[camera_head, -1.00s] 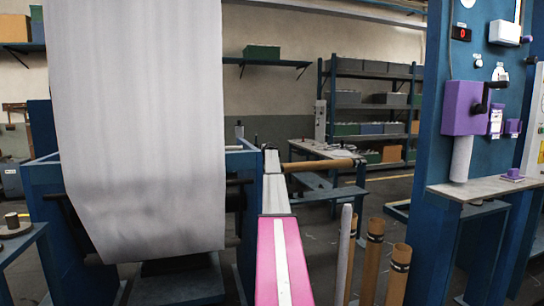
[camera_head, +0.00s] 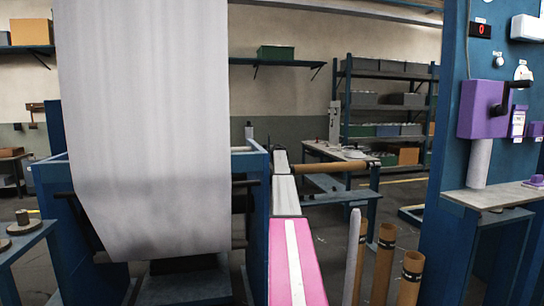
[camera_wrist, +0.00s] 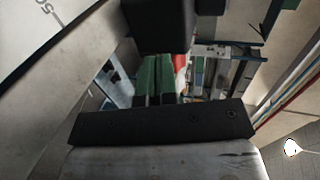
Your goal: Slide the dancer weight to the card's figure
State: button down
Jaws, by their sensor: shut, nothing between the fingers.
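In the wrist view, dark parts of my gripper (camera_wrist: 158,80) cross the lower middle and top of the picture. It is shut and empty, though its fingertips are hard to make out. A pale panel (camera_wrist: 40,25) with dark scale marks and a figure lies at the upper left, apart from the gripper. I cannot pick out the dancer weight or read the card for sure in either view. A long pink beam (camera_head: 298,265) with a white stripe runs away from the bottom centre of the head view. My gripper cannot be made out there.
A broad white cloth web (camera_head: 145,130) hangs at the left over a blue frame (camera_head: 255,215). Brown tubes (camera_head: 383,262) stand right of the beam. A purple crank unit (camera_head: 482,108) is on the blue panel at right, above a bench (camera_head: 492,195). Shelves (camera_head: 385,100) stand behind.

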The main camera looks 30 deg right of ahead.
jog(key=v, duration=1.2)
jog(key=shift+s+f, duration=0.3)
jog(key=shift+s, duration=0.05)
jog(key=shift+a, duration=0.1)
